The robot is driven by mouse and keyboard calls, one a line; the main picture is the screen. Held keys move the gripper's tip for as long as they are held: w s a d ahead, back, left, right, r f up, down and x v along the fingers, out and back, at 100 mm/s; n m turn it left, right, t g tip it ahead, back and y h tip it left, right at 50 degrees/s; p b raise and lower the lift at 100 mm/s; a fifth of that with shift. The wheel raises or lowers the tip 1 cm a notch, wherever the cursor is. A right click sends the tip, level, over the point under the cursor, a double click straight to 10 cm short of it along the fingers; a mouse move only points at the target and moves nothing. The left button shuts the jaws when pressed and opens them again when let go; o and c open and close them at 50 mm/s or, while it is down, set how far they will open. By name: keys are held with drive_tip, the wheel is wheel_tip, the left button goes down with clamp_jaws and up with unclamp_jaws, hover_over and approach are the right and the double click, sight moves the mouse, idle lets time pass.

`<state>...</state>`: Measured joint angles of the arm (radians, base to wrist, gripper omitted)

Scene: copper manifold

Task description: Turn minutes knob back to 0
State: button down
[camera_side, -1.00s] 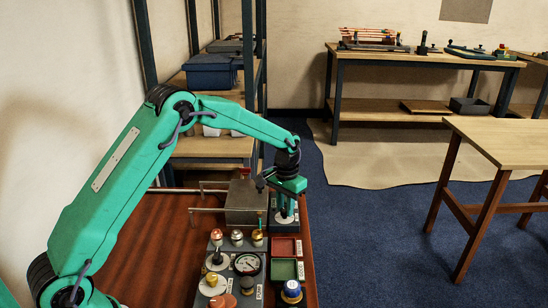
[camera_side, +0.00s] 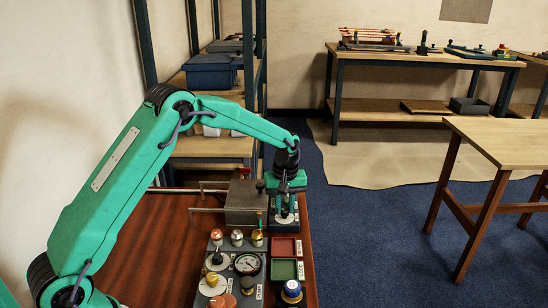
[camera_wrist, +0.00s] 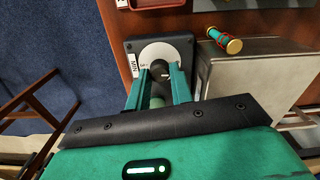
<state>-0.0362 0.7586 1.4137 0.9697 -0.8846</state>
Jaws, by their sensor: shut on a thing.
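The minutes knob (camera_wrist: 157,70) is a dark knob at the centre of a pale round dial (camera_wrist: 160,52) on a black base marked MIN (camera_wrist: 134,69). My gripper (camera_wrist: 158,77) is shut on the knob, with one green finger on each side of it. The fingers hide most of the knob and the near part of the dial. In the side view my gripper (camera_side: 286,207) points down over the same pale dial (camera_side: 284,219); the knob itself is hard to make out there. I cannot read the dial's setting.
A grey metal box (camera_side: 240,205) stands close on the left of the dial in the side view. A red tray (camera_side: 284,248), a green tray (camera_side: 284,269), a gauge (camera_side: 247,264) and several knobs lie nearer the camera.

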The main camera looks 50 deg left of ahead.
sight(285, 209)
drive_tip(key=shift+r+n, duration=0.15)
drive_tip(key=shift+n, duration=0.25)
drive_tip(key=c, duration=1.2)
unclamp_jaws()
drive_tip(key=shift+c, duration=0.2)
wheel_tip(285, 209, up, 7)
drive_tip(key=shift+r, duration=0.35)
